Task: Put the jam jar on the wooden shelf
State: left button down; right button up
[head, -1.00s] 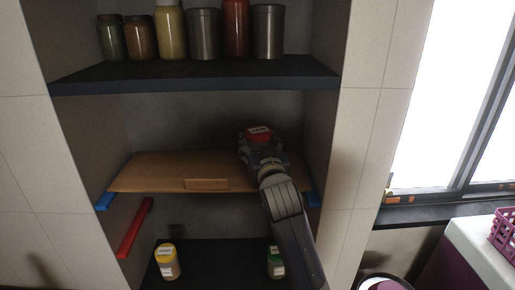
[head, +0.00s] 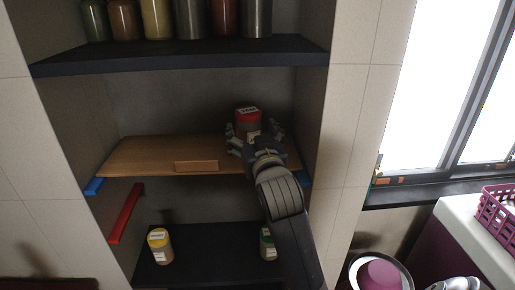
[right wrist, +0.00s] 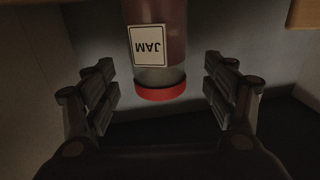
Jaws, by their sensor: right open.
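The jam jar (head: 248,118), with a red lid and a white label, stands upright on the wooden shelf (head: 140,155), toward its right end. In the right wrist view the jar (right wrist: 176,50) appears upside down, with its JAM label facing me. My right gripper (head: 254,138) is open just in front of the jar. Its fingers are spread to either side, with a gap to the jar on both sides in the right wrist view. The jar's base is partly hidden by the gripper in the head view. My left gripper is out of view.
A dark upper shelf (head: 180,56) holds several jars and canisters. Below, a yellow-lidded jar (head: 160,246) and a green-labelled jar (head: 267,243) stand on a dark shelf. Blue and red rails (head: 126,213) line the niche. The wooden shelf's left part is clear.

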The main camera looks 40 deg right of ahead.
jog(key=v, duration=0.4)
jog(key=shift+f+b, duration=0.15)
jog(key=shift+b, duration=0.25)
jog(key=p+v, duration=0.2)
jog(key=v, duration=0.1)
